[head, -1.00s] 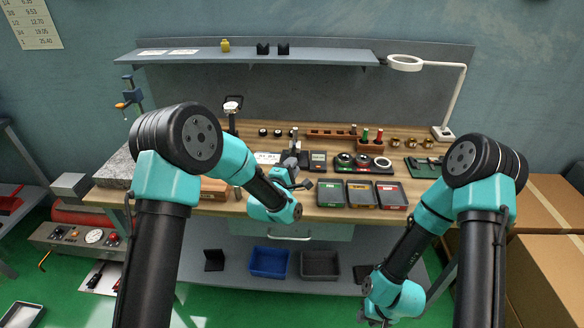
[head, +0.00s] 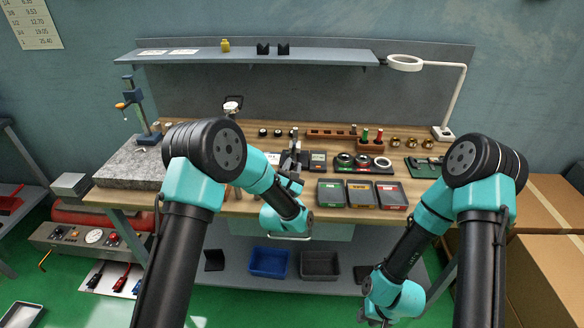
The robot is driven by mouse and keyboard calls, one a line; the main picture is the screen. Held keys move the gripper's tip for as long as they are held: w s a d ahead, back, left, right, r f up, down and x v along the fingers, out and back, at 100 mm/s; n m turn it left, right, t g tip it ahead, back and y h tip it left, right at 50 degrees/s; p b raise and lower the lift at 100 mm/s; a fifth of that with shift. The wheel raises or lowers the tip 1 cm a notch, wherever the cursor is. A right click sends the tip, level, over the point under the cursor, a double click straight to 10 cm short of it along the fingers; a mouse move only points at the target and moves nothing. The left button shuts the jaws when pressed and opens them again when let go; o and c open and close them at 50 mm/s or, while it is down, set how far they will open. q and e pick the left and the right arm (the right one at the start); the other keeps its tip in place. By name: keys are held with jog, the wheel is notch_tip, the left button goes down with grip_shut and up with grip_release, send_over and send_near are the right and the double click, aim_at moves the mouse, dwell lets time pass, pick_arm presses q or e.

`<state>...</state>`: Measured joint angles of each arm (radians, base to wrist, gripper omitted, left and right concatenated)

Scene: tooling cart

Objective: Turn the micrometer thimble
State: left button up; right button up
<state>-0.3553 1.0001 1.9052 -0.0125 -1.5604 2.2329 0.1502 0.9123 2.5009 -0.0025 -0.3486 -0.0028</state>
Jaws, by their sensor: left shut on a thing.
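My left gripper (head: 292,162) reaches over the bench top, just in front of a small grey upright fixture (head: 296,145) that appears to hold the micrometer. It is shut on what appears to be the micrometer thimble. The thimble and the finger contact are too small and too covered by my wrist to see clearly. My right gripper (head: 375,321) hangs low in front of the bench, partly cut off by the bottom edge. Its fingers are not clear, and it is far from the micrometer.
Green, yellow and red trays (head: 361,195) stand right of my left wrist. A granite plate (head: 128,165) lies at left. A ring lamp (head: 405,63) stands at right. Blue (head: 268,262) and dark bins sit below.

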pick_arm(q)
jog(key=n+y, duration=0.2)
jog(key=n, duration=0.3)
jog(key=n+t+y, duration=0.1)
jog(key=n+y, duration=0.2)
jog(key=n, duration=0.2)
jog(key=shift+y, duration=0.3)
jog(key=o, duration=0.5)
